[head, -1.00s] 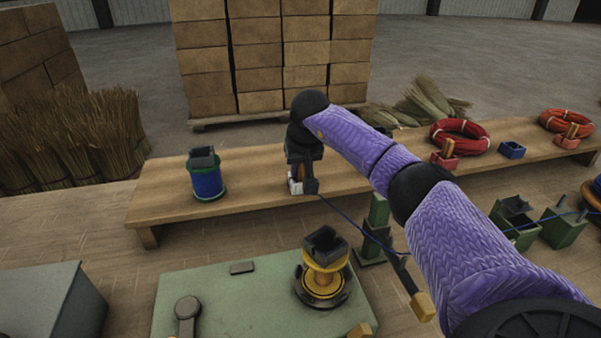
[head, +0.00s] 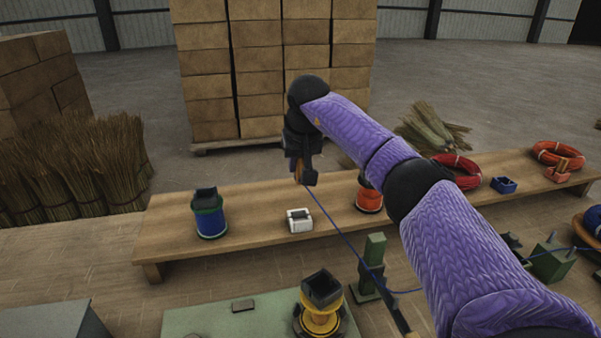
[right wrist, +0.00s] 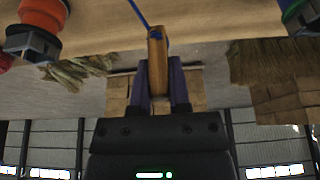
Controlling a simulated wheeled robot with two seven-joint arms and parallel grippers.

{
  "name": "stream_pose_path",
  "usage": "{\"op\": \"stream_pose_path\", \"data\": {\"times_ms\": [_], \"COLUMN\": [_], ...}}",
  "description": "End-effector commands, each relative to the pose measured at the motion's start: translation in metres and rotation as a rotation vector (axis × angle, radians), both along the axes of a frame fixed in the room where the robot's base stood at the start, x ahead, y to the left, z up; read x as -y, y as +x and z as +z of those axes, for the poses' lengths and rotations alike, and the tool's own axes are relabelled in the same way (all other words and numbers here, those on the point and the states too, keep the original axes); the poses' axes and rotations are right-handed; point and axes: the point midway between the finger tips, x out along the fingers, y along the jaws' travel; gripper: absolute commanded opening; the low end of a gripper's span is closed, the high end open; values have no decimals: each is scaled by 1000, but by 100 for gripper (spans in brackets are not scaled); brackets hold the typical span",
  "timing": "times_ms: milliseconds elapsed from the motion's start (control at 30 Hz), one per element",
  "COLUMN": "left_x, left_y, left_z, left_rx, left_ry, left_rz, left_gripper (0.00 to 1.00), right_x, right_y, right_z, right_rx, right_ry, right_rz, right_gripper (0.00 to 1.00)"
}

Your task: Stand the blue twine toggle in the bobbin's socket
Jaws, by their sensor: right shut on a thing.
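My right gripper (head: 301,176) is shut on a wooden toggle (head: 297,169) tied with blue twine (head: 345,241). In the right wrist view, the toggle (right wrist: 156,60) stands between the fingers, with twine at its outer end. The gripper is above the bench, over a small white box (head: 299,219). The twine runs down to the right behind my arm. A yellow bobbin (head: 319,320) stands on the green table, with a dark square socket (head: 322,286) on top. The toggle is well apart from it. My left gripper is out of view.
The wooden bench (head: 255,219) carries a blue bobbin (head: 209,220), an orange bobbin (head: 369,198) and red coils (head: 558,154). A green post (head: 373,262) stands right of the yellow bobbin. The green table (head: 200,322) holds a small dark block (head: 242,305).

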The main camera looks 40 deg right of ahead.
Motion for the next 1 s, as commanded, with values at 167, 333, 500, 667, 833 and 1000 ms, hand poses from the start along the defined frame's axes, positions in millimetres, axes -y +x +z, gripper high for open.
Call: {"op": "stream_pose_path", "data": {"times_ms": [167,333,500,667,833,1000], "left_x": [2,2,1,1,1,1], "left_y": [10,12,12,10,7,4], "left_z": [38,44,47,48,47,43], "left_rx": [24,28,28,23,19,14], "left_ry": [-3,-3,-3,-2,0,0], "left_rz": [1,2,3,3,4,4], "left_gripper": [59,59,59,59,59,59], "right_x": [0,-2,-20,-39,-58,-78], "right_y": [-1,-4,-34,-63,-93,-123], "right_z": [31,32,30,29,28,28], "right_rx": [2,0,-1,-2,-3,-3], "right_ry": [1,-2,-4,-3,-3,-3], "right_rz": [-1,1,3,2,1,1], "right_gripper": [0,0,0,0,0,0]}}
